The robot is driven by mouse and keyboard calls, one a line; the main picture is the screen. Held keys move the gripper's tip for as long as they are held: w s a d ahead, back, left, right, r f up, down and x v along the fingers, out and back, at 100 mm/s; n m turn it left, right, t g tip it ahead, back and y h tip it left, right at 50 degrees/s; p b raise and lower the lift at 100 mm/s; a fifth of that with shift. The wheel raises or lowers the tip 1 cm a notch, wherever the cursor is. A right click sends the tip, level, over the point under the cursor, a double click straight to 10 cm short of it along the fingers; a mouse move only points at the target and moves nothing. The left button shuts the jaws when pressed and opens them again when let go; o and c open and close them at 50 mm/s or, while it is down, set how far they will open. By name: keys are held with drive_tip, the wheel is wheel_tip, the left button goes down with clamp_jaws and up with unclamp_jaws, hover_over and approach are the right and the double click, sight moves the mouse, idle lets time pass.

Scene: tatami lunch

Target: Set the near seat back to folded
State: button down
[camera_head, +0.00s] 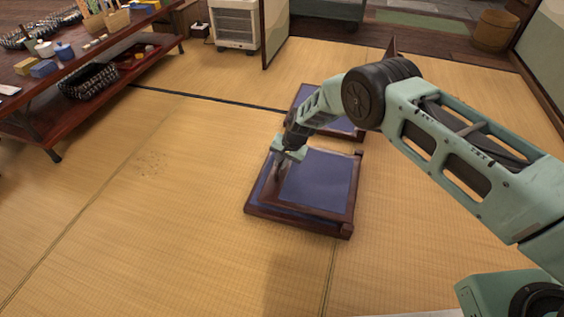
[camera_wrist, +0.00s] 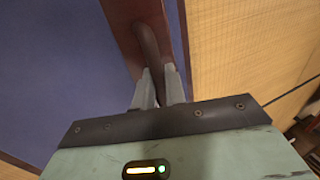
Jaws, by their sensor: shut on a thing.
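The near seat (camera_head: 255,206) is a low dark-wood frame with blue padding, on the tatami in the middle of the head view. Its back (camera_head: 318,180), a blue panel with a wooden rim, lies low over the seat, flat or nearly so; I cannot tell whether it touches along its whole length. My gripper (camera_head: 279,172) is at the left rim of the back. In the wrist view my gripper (camera_wrist: 160,88) is shut on a dark rounded grip (camera_wrist: 148,44) on the wooden rim (camera_wrist: 126,22). The fingertips partly hide the grip.
A second blue seat (camera_head: 344,125) stands just behind the near one, partly hidden by my arm. A low wooden table (camera_head: 58,132) with a dark basket (camera_head: 90,80) is at the left. A white heater (camera_head: 235,24) stands at the back. Tatami left of the seat is clear.

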drive_tip(key=shift+a+f, duration=0.1)
drive_tip(key=shift+f, duration=0.3)
drive_tip(key=c, duration=1.5)
unclamp_jaws()
drive_tip(key=shift+s, duration=0.1)
drive_tip(key=shift+c, duration=0.2)
drive_tip(key=shift+f, duration=0.1)
drive_tip(key=p+v, duration=0.9)
drive_tip(key=v, duration=0.9)
drive_tip(key=shift+a, duration=0.15)
